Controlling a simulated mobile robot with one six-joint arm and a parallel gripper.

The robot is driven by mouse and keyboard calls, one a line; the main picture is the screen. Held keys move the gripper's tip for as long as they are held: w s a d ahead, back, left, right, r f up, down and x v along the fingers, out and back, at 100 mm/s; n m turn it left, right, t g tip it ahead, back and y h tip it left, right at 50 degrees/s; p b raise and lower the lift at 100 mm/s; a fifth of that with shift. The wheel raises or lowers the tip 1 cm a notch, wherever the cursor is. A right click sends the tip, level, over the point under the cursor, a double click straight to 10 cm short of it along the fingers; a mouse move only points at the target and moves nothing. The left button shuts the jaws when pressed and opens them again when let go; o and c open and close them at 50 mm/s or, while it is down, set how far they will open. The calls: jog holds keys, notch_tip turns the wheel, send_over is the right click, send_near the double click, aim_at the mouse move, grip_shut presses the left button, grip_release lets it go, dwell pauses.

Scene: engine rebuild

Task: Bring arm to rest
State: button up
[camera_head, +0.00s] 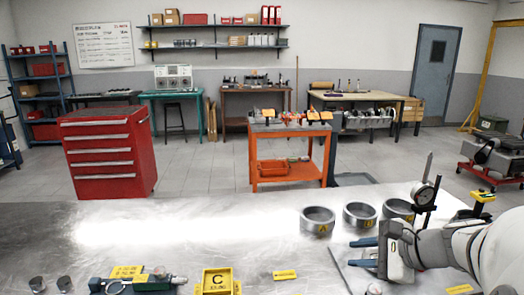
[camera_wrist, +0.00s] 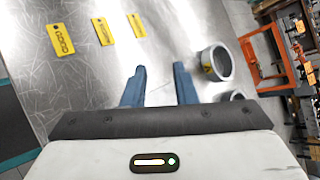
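My gripper (camera_head: 356,253) is at the right of the metal bench in the head view, low over the top, with its two blue fingers pointing left. In the wrist view the fingers (camera_wrist: 159,80) stand apart with nothing between them. My white arm comes in from the right edge and hides part of the bench. Ring A (camera_head: 318,220) and a second ring (camera_head: 360,215) stand just beyond the gripper.
A dial gauge on a stand (camera_head: 425,194) rises close behind my wrist. The bench's left middle (camera_head: 170,230) is clear. An orange cart (camera_head: 290,155) stands beyond.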

jog(key=s+a+f+n+g+h+p, duration=0.1)
jog(key=s+a+f+n+g+h, duration=0.1)
jog(key=s+n, duration=0.4)
jog(key=s+a+f+n+g+h+p, duration=0.1)
jog(key=s+a+n+h, duration=0.4)
jog(key=n, duration=0.7)
jog(key=shift+s+a+f+n+g+p, duration=0.35)
jog(key=shift+n+g+p, duration=0.1)
jog(key=shift+g, duration=0.95)
